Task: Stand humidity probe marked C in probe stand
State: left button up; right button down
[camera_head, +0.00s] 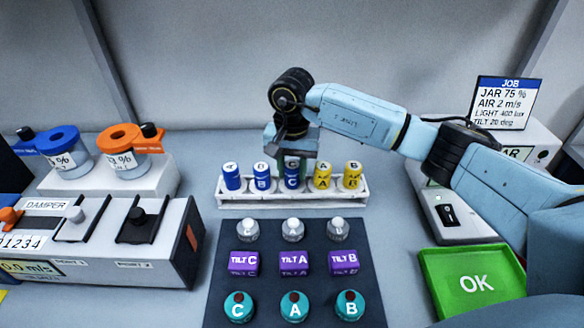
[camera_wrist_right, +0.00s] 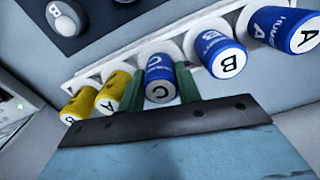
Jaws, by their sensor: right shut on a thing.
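The humidity probe marked C (camera_head: 292,180) is a blue cylinder with a white band, in the middle of the row in a white rack (camera_head: 293,199), which looks like the probe stand. My right gripper (camera_head: 292,161) reaches over it from behind and is shut on it. In the right wrist view the green fingers of the right gripper (camera_wrist_right: 160,90) stand on both sides of the blue C probe (camera_wrist_right: 159,72). It lines up with its neighbours; whether it is fully seated I cannot tell. My left gripper is not in view.
Blue probes A (camera_head: 231,180) and B (camera_head: 262,180) stand left of C, yellow probes (camera_head: 322,178) close on its right. A dark mat (camera_head: 268,285) in front holds several domes and purple tilt blocks. A green OK tray (camera_head: 475,282) lies right, a damper box (camera_head: 150,262) left.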

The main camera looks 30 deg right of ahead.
jog(key=shift+f, duration=0.15)
jog(key=c, duration=0.7)
grip_release()
jog(key=shift+o, duration=0.2)
jog(key=shift+r+p, duration=2.15)
jog(key=shift+r, duration=1.9)
